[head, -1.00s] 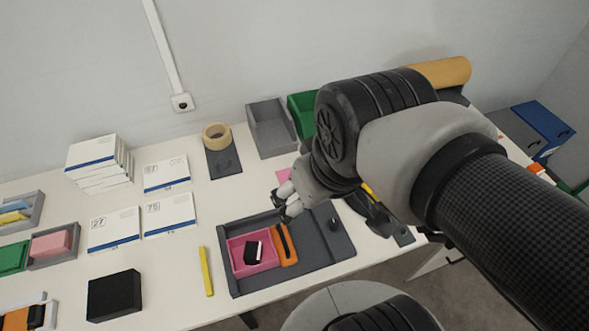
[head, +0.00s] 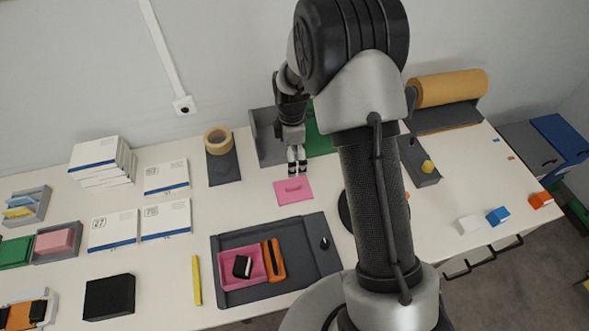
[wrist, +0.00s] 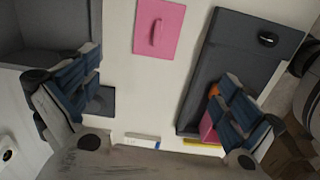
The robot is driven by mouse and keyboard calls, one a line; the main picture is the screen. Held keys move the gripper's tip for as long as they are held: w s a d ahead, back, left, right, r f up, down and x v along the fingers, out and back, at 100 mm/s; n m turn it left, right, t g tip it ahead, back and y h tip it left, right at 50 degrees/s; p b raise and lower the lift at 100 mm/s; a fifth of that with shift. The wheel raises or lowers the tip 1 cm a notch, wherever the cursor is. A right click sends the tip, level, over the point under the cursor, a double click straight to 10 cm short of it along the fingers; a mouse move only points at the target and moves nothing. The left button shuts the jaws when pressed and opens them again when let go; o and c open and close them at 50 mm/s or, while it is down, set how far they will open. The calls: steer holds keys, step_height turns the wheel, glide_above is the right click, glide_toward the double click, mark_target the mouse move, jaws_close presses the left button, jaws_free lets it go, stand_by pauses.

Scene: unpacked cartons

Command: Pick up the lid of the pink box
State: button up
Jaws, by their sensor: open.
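The pink lid (head: 293,192) is a flat sheet with a raised handle. It lies flat on the white table behind the dark grey tray (head: 300,250). It also shows at the top of the wrist view (wrist: 146,42). The open pink box (head: 230,267) sits in the left part of the tray with a black item in it. In the wrist view the box (wrist: 206,126) is mostly hidden by a finger. My gripper (head: 297,168) is open and empty, pointing down just above the back edge of the lid. Its fingers (wrist: 158,88) are wide apart in the wrist view.
An orange item (head: 273,260) stands beside the box in the tray. A grey bin (head: 268,135) and a green bin (head: 318,142) stand behind my gripper. A tape roll (head: 217,141) is to the left. The table around the lid is clear.

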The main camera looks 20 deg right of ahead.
steer(key=b, duration=0.2)
glide_above(293, 187)
steer(key=shift+n, duration=0.3)
step_height(293, 187, down, 13)
steer(key=shift+a+f, duration=0.1)
steer(key=shift+w+f+b, duration=0.15)
steer(key=shift+f+b, duration=0.3)
steer(key=shift+f, duration=1)
steer(key=shift+w+f+b, duration=0.1)
steer(key=shift+f+b, duration=0.3)
steer(key=shift+f, duration=1.05)
steer(key=shift+s, duration=0.1)
steer(key=c, duration=1.1)
steer(key=shift+s, duration=0.15)
steer(key=c, duration=0.8)
jaws_close()
